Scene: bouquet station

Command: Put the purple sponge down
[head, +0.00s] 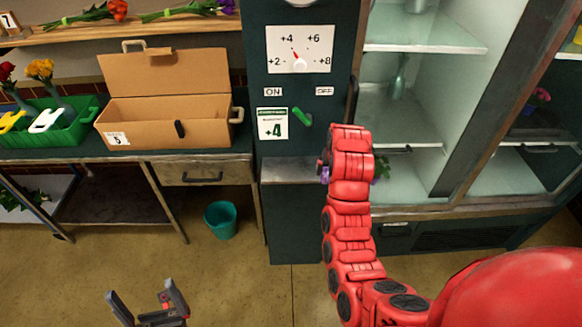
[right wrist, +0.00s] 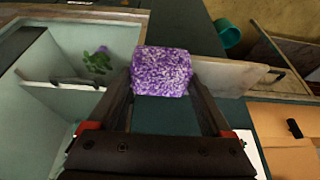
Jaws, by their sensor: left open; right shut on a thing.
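The purple sponge (right wrist: 162,70), a speckled block, is between the fingertips of my right gripper (right wrist: 160,88) in the right wrist view. The right gripper is shut on it. In the head view my red right arm hides most of the sponge, and only a small purple bit (head: 325,174) shows left of the arm. The sponge is near the grey metal ledge (head: 288,171) under the dial panel; the ledge also shows in the right wrist view (right wrist: 232,77). I cannot tell whether they touch. My left gripper (head: 148,297) is open and empty, low above the floor.
A glass-fronted cabinet (head: 464,115) stands open to the right, with a leafy purple flower (right wrist: 97,62) inside. An open cardboard box (head: 165,110) and a green crate (head: 70,132) stand on the left bench. A teal bin (head: 221,220) is on the floor.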

